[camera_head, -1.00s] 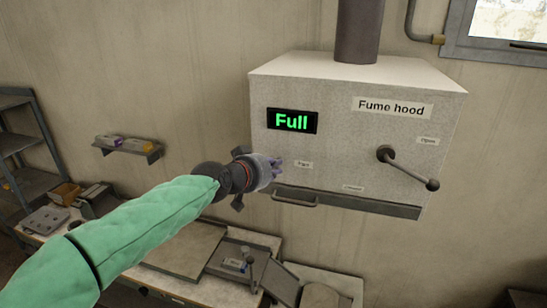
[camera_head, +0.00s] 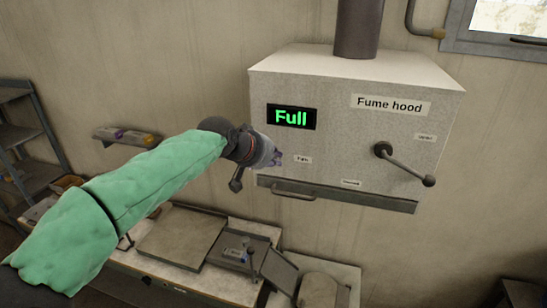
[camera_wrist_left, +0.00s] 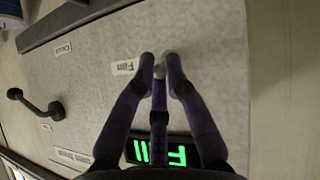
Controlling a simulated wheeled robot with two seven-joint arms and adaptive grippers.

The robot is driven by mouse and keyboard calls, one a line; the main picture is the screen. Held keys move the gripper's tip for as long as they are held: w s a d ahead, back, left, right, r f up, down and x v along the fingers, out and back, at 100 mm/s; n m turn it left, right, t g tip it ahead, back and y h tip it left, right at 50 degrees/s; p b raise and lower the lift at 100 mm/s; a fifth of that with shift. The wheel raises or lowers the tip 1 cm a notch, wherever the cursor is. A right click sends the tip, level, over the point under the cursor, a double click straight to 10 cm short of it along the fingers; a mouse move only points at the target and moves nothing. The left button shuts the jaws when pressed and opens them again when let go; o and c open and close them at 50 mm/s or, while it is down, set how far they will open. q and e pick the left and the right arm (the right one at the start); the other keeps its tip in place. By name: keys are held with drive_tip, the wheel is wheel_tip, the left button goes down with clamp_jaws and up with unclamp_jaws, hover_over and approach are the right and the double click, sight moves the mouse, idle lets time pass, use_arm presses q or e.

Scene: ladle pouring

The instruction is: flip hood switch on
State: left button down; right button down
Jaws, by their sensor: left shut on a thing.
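The grey fume hood (camera_head: 345,135) hangs on the wall with a lit green "Full" display (camera_head: 290,116) at its upper left. My left gripper (camera_head: 276,158) is at the front panel below the display, just left of a small label reading about "Fans" (camera_head: 303,160). In the left wrist view, its purple fingers (camera_wrist_left: 161,68) are shut around a small grey round switch knob (camera_wrist_left: 159,72), beside that label (camera_wrist_left: 124,67). The switch's base is hidden by the fingers. My right gripper is not in view.
A dark lever (camera_head: 405,165) sticks out of the hood's right side, and a handle bar (camera_head: 293,196) runs along its lower left. A workbench with trays (camera_head: 180,237) stands below. A small wall shelf (camera_head: 125,137) is at left.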

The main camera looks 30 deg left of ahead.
use_arm(q)
drive_tip(key=shift+d+f, duration=0.1)
drive_tip(key=shift+f, duration=0.1)
drive_tip(key=c, duration=1.3)
unclamp_jaws()
drive_tip(key=shift+o, duration=0.2)
drive_tip(key=shift+r, duration=0.1)
drive_tip(key=shift+s+r, duration=0.1)
drive_tip(key=shift+s+r, duration=0.2)
drive_tip(key=v, duration=1.1)
